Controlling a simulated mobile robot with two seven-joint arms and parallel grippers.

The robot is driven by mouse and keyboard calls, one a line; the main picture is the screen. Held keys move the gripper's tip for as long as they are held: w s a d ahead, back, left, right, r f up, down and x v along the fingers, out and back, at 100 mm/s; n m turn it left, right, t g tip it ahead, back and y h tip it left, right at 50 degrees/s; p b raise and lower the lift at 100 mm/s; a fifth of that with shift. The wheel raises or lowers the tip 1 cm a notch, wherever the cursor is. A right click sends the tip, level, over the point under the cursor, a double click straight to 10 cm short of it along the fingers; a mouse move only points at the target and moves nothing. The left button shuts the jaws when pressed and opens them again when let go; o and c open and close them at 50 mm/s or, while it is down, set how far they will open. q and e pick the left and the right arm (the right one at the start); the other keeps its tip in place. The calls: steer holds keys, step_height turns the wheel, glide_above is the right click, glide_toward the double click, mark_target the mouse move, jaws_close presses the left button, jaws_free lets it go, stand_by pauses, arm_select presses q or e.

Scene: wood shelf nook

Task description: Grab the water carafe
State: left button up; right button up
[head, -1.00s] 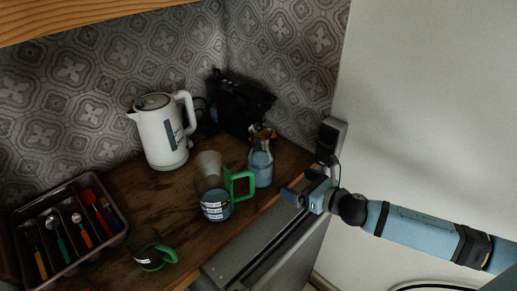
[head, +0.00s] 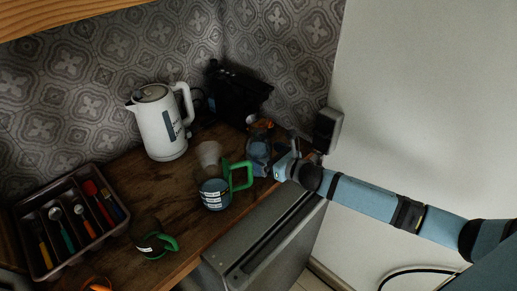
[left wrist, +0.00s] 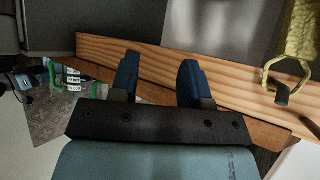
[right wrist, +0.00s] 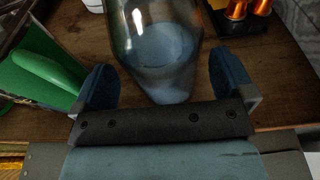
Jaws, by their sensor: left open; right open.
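The water carafe (head: 258,152), clear glass with bluish water, stands upright at the right end of the wooden counter. In the right wrist view the carafe (right wrist: 160,55) stands between the fingers of my right gripper (right wrist: 160,78), near its base. My right gripper (head: 277,168) is open, with a finger on either side of the carafe; whether either finger touches the glass I cannot tell. My left gripper (left wrist: 158,70) is open and empty, in front of a wooden board edge, and does not show in the head view.
A white kettle (head: 160,125), black machine (head: 236,97), cutlery tray (head: 68,220) and green-handled cup (head: 150,243) share the counter (head: 150,190).

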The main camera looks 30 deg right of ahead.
steer(key=x, duration=0.2)
steer(key=shift+w+a, duration=0.15)
steer(key=shift+w, duration=0.2)
steer(key=c, duration=1)
steer(key=shift+r, duration=0.15)
